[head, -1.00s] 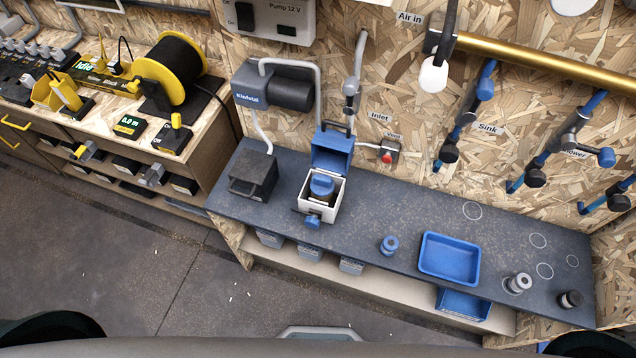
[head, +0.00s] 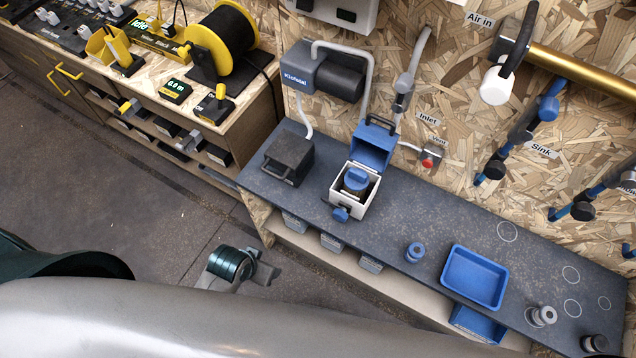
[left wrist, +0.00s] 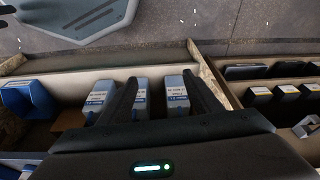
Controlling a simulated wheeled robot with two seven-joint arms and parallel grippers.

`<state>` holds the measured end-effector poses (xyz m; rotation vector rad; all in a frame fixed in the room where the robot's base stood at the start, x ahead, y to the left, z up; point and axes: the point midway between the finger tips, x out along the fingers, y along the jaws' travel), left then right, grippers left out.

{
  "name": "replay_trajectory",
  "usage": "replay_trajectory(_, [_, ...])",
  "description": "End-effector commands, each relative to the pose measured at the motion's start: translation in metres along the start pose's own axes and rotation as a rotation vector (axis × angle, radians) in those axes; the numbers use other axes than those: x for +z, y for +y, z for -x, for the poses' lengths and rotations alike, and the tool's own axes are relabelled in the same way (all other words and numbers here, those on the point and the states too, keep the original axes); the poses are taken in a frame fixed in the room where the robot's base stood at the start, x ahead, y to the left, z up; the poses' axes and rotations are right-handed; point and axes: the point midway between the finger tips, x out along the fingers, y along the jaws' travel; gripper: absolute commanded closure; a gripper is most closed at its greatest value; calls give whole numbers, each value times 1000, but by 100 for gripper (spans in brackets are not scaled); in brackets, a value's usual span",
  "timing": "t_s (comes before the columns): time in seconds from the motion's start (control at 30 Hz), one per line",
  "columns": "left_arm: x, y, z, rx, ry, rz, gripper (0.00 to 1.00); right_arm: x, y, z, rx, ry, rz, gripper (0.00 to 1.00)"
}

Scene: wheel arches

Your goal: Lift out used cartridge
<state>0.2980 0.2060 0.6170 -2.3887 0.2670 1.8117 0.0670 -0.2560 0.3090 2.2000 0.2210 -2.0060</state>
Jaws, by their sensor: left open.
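The used cartridge, seen as a blue-topped round piece (head: 356,181), sits inside a small white housing (head: 340,196) on the dark bench. The housing's blue lid (head: 373,151) stands open at the back, and a blue knob is on its front. The cartridge's lower part is hidden by the walls. My left gripper (left wrist: 160,80) shows in the left wrist view, open and empty, with its two dark fingers in front of the shelf boxes below the bench. The cartridge is not visible in that view. My right gripper is in neither view.
A black box (head: 288,158) stands left of the housing. To its right are a small blue cylinder (head: 414,252), a blue tray (head: 448,279), a grey cylinder (head: 541,316) and a dark cylinder (head: 595,344). A pump (head: 325,78) and hoses hang behind. Bench around the tray is partly clear.

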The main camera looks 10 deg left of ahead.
Motion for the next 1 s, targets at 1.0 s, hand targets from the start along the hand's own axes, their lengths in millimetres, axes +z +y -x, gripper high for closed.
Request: replay_trajectory(1.0, [-242,130,167,424,240,-940,42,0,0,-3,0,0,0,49])
